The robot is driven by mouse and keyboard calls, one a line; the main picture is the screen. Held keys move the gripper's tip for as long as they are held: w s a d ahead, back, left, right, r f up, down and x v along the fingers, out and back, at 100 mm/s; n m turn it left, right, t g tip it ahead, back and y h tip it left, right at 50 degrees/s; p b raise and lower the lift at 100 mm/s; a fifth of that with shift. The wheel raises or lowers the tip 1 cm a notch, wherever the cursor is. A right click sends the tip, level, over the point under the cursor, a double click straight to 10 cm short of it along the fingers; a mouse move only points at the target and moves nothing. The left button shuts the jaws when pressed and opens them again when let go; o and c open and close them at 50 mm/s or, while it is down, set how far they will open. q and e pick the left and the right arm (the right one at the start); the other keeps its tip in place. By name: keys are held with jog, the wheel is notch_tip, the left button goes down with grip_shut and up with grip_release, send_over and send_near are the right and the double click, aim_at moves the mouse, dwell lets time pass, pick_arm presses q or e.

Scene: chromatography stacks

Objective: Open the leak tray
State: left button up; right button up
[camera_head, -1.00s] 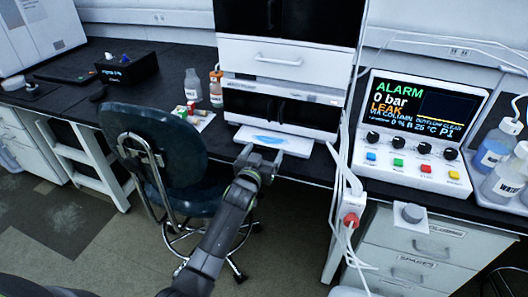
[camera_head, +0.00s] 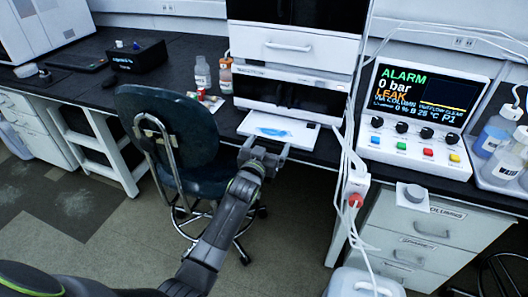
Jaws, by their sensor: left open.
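The leak tray (camera_head: 300,132) is a flat white tray with a blue patch of liquid (camera_head: 273,132) on it. It sticks out at the foot of the instrument stack, over the front edge of the dark bench. My left gripper (camera_head: 266,148) is open in front of the tray's near edge, with its fingers spread below and beside that edge. I cannot tell whether the fingers touch the tray. My right gripper is not in view.
The instrument stack (camera_head: 290,48) stands behind the tray. A control panel (camera_head: 420,108) reading ALARM and LEAK is to the right, with white tubing between. A dark chair (camera_head: 185,140) stands left of my left arm. Bottles (camera_head: 203,72) stand on the bench left of the stack.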

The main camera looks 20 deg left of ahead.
pick_arm(q)
jog(key=s, duration=1.7)
jog(key=shift+s+a, duration=0.15)
jog(key=shift+a, duration=0.05)
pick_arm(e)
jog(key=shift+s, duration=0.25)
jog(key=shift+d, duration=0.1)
